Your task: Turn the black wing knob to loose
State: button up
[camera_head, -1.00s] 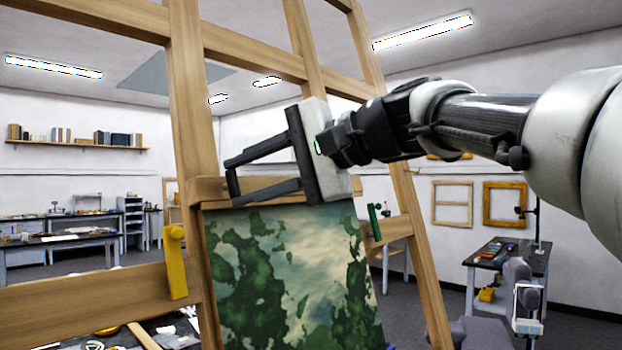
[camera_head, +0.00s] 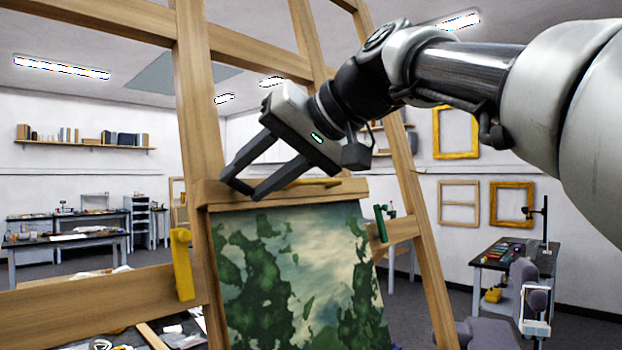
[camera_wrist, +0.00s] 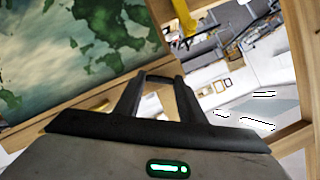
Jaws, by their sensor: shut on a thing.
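The black wing knob (camera_head: 240,187) shows as a short dark bar spanning the gap between my fingertips, at the wooden easel's top clamp bar (camera_head: 285,192). My gripper (camera_head: 240,185) is shut on it, one finger at each end, and the gripper body is tilted. In the wrist view the dark bar (camera_wrist: 158,77) also lies between the fingertips (camera_wrist: 157,82). Much of the knob is hidden by the fingers, so I cannot tell how far it is turned. The painting (camera_head: 295,275), green and pale, stands below the bar.
A yellow knob or clamp (camera_head: 182,264) is on the easel's left side and a green one (camera_head: 381,224) on the right. The easel's upright (camera_head: 200,110) is close to my fingers. Workbenches (camera_head: 65,239) stand at the back left.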

jog(key=n, duration=0.2)
jog(key=n+t+h+b, duration=0.1)
jog(key=n, duration=0.1)
jog(key=shift+s+a+r+n, duration=0.1)
jog(key=shift+s+a+n, duration=0.05)
jog(key=shift+n, duration=0.25)
dwell(0.4)
jog(key=o, duration=1)
jog(key=shift+o, duration=0.2)
jog(key=p+v, duration=0.1)
jog(key=v, duration=1.6)
jog(key=shift+s+p, duration=0.4)
jog(key=shift+a+r, duration=0.1)
jog(key=shift+r, duration=0.05)
